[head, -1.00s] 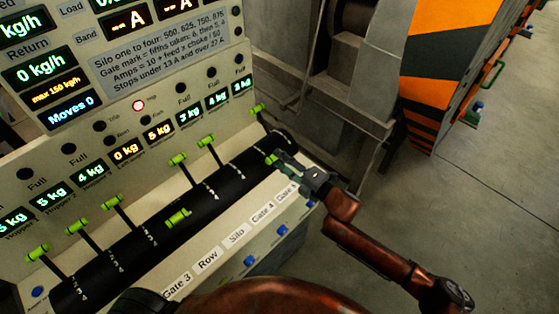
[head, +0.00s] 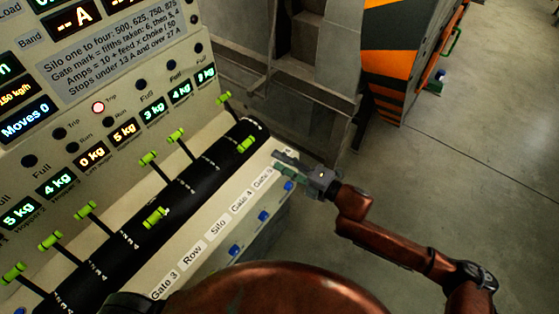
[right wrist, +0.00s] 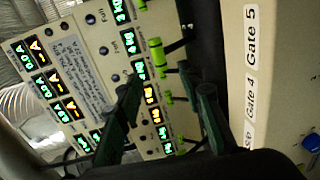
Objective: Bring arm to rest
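My right gripper (head: 277,161) is in the head view, over the pale label strip at the right end of the control panel (head: 215,222). Its fingers are apart with nothing between them, and the right wrist view shows both dark green fingers (right wrist: 168,90) spread. The nearest lime-green lever handle (head: 247,144) lies on the black slotted band, left of the fingertips and apart from them. My copper right arm (head: 400,245) stretches from the lower right. My left gripper is not in view.
Several other lime-green lever handles (head: 148,158) stand along the black band (head: 190,190). Blue buttons (head: 263,215) line the panel's front. An orange and black striped machine (head: 400,60) stands behind.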

